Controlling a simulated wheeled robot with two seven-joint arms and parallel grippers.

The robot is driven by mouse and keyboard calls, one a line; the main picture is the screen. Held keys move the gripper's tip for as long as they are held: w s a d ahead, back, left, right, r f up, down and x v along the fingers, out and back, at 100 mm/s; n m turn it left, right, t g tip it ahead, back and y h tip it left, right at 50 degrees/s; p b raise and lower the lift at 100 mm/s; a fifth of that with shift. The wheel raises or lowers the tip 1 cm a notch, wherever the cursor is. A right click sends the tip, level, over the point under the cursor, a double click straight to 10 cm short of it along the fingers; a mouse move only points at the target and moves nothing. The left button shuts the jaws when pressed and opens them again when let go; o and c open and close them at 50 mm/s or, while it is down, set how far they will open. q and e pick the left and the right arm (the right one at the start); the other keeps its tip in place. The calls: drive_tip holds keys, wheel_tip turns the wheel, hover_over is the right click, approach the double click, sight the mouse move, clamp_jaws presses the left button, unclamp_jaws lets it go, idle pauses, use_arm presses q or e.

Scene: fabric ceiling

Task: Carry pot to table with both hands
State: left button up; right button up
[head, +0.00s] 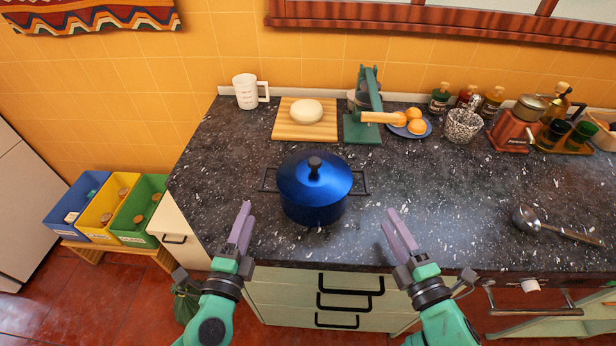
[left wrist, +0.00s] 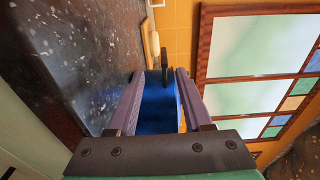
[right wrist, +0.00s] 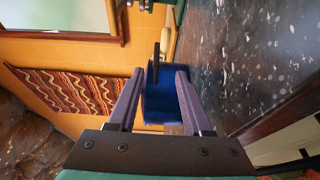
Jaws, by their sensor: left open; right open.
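A blue lidded pot (head: 313,190) with a dark knob and two black side handles stands upright on the dark speckled counter (head: 430,200). My left gripper (head: 242,228) is open and empty, in front of the pot and to its left. My right gripper (head: 399,232) is open and empty, in front of the pot and to its right. Neither touches the pot. The pot also shows beyond the open fingers in the left wrist view (left wrist: 158,105) and the right wrist view (right wrist: 160,100). No separate table is seen.
Behind the pot are a cutting board (head: 283,131) with dough, a green press (head: 367,115) and a plate of oranges (head: 427,130). A ladle (head: 545,224) lies at the right. Colored bins (head: 138,212) stand low at the left. The counter beside the pot is clear.

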sight(266, 169)
use_arm(q)
drive_tip(key=shift+s+d+r, duration=0.2)
drive_tip(key=shift+s+r, duration=0.05)
drive_tip(key=shift+s, duration=0.25)
drive_tip(key=shift+s+d+r, duration=0.2)
drive_tip(key=shift+s+r, duration=0.05)
drive_tip(key=shift+s, duration=0.25)
use_arm(e)
drive_tip(key=shift+s+d+r, duration=0.2)
drive_tip(key=shift+s, duration=0.35)
drive_tip(key=shift+s+d+r, duration=0.15)
drive_tip(key=shift+s+r, duration=0.05)
drive_tip(key=shift+s, duration=0.3)
use_arm(q)
drive_tip(key=w, duration=1.5)
drive_tip(key=shift+w+d+f, duration=0.1)
drive_tip(key=shift+d+f, duration=0.15)
use_arm(e)
drive_tip(key=x, duration=1.5)
drive_tip(key=shift+w, duration=0.15)
use_arm(q)
clamp_jaws()
use_arm(e)
clamp_jaws()
